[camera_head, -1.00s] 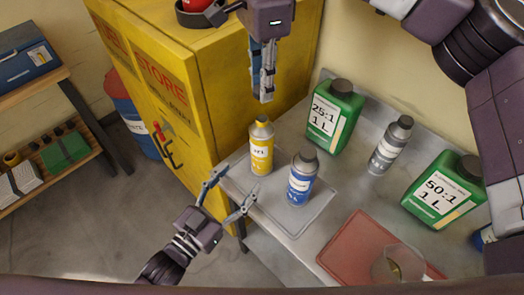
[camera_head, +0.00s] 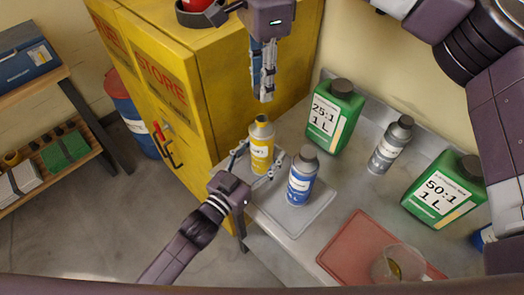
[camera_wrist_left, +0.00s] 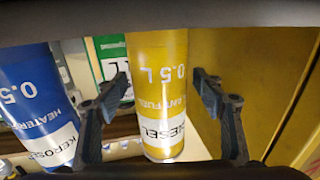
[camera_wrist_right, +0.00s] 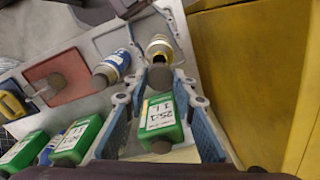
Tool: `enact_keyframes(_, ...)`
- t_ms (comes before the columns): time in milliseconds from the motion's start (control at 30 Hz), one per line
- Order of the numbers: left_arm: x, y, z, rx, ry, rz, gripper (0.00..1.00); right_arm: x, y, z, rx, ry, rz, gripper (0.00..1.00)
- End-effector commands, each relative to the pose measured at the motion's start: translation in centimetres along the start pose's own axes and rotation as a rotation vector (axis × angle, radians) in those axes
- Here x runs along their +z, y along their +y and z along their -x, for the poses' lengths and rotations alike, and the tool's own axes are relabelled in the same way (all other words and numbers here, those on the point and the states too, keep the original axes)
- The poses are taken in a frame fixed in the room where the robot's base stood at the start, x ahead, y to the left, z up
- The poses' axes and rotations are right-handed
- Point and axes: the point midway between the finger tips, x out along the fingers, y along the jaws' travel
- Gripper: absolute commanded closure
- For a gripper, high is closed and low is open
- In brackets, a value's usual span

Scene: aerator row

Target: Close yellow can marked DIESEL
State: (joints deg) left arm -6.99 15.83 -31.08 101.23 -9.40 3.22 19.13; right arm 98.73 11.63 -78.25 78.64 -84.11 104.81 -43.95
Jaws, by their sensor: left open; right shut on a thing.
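The yellow can marked DIESEL (camera_head: 261,152) stands upright on the bench's left end. Its top is uncapped, with a bare neck. In the left wrist view the can (camera_wrist_left: 158,85) is between the two fingers of my left gripper (camera_head: 257,163), which is open around it with gaps at both sides. My right gripper (camera_head: 266,97) points down from above, over and behind the can. In the right wrist view it is shut on a dark grey cap (camera_wrist_right: 160,77), apart from the can (camera_wrist_right: 158,47). In the head view the cap is hardly visible.
A blue kerosene can (camera_head: 302,178) stands close right of the yellow can. A grey can (camera_head: 391,145) and green jugs (camera_head: 335,113) (camera_head: 445,192) stand farther back. A red mat (camera_head: 350,250) with a clear beaker (camera_head: 398,264) lies in front. A yellow cabinet (camera_head: 205,75) rises at left.

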Motion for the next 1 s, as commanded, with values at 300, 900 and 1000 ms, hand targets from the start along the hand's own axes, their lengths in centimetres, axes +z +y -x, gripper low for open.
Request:
enact_keyframes(300, 0.0, 0.0, 0.0, 0.0, 0.0, 0.0, 0.65, 0.0, 0.0, 0.0, 0.0, 0.0, 0.0, 0.84)
enact_keyframes(900, 0.0, 0.0, 0.1, 0.0, 0.0, 0.0, 1.0, 0.0, 0.0, -1.8, 0.002, 0.0, 0.0, 0.84)
enact_keyframes(1000, 0.0, 0.0, 0.1, 0.0, 0.0, 0.0, 1.0, 0.0, 0.1, -3.3, 0.002, -0.001, -0.001, 0.84)
